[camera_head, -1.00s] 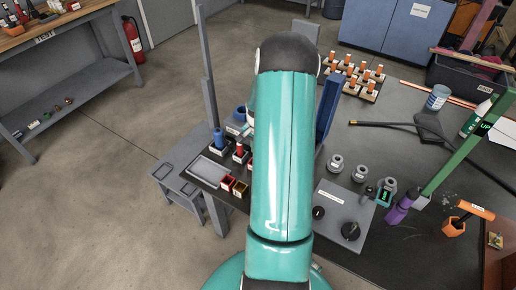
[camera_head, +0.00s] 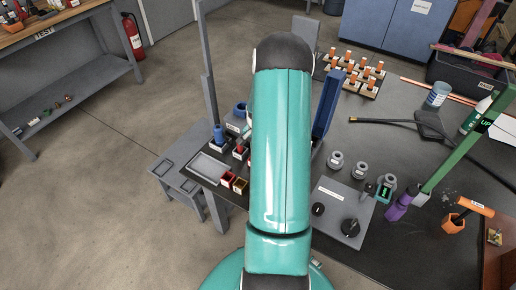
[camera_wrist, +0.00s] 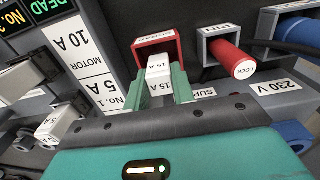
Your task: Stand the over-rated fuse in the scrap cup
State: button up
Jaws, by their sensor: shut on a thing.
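In the wrist view, a white fuse marked 15 A (camera_wrist: 158,66) stands between the two teal fingertips. My gripper (camera_wrist: 160,90) is shut on it. The red square cup (camera_wrist: 140,43), with an upside-down white label on its rim, lies just beyond the fuse. The fuse's far end overlaps the cup's opening in the picture; I cannot tell whether it is inside. In the head view, my arm hides my gripper and the fuse.
A grey box (camera_wrist: 205,46) with a red lock pin (camera_wrist: 232,59) stands right of the cup. Left is a panel labelled MOTOR 10 A (camera_wrist: 72,45). In the head view, a red box (camera_head: 227,179) and a yellow box (camera_head: 240,186) sit by a grey tray (camera_head: 208,168).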

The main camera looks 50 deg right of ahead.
jog(key=shift+f, duration=0.25)
jog(key=shift+f, duration=0.35)
jog(key=shift+f, duration=0.35)
jog(key=o, duration=1.1)
jog(key=shift+c, duration=0.2)
notch_tip(320, 180, up, 14)
